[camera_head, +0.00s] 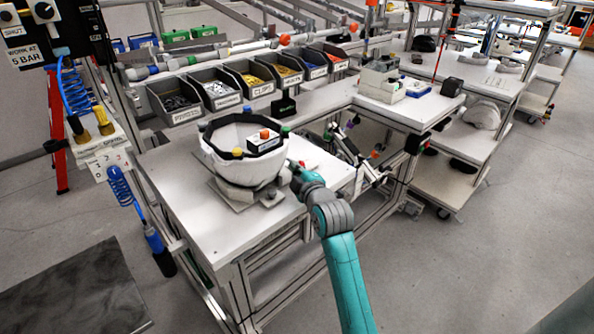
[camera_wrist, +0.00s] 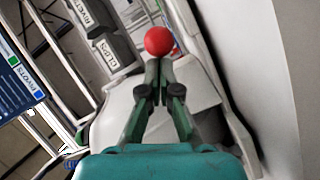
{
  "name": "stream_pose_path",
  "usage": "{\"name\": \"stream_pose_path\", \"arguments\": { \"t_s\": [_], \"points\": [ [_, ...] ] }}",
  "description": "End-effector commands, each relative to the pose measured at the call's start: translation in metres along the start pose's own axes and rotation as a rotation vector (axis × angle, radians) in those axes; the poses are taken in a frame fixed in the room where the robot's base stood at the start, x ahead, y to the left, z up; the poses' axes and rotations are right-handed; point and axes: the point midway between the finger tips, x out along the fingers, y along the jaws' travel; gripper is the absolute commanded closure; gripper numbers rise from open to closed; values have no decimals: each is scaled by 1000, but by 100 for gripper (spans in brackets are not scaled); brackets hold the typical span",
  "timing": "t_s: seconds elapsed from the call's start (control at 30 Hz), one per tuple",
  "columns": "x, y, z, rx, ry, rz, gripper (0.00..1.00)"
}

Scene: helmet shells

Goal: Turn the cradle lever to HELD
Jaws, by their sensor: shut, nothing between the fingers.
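A white helmet shell (camera_head: 232,165) with a dark rim sits open side up on a grey cradle base (camera_head: 243,203) on the near table. My gripper (camera_head: 293,172) is at the right side of the shell, low near the cradle. In the wrist view my gripper (camera_wrist: 158,68) has its fingers together and empty. A red ball knob (camera_wrist: 159,41), likely the cradle lever's, shows just beyond the fingertips. I cannot tell whether they touch it. The knob and lever arm do not show clearly in the head view. No HELD marking is readable.
A white box with an orange button (camera_head: 265,134) shows at the shell's opening. Grey bins (camera_head: 175,105) of parts line the table's back. The near table top (camera_head: 215,230) is bare in front of the cradle. A second bench (camera_head: 410,105) stands to the right.

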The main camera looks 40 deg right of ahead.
Motion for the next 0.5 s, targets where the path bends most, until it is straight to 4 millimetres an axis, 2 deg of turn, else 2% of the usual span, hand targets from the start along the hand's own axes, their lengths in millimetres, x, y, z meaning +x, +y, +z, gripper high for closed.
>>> {"name": "stream_pose_path", "arguments": {
  "t_s": [0.5],
  "points": [
    [0, 2, 4, -5, 39, -19, 100]
  ]
}}
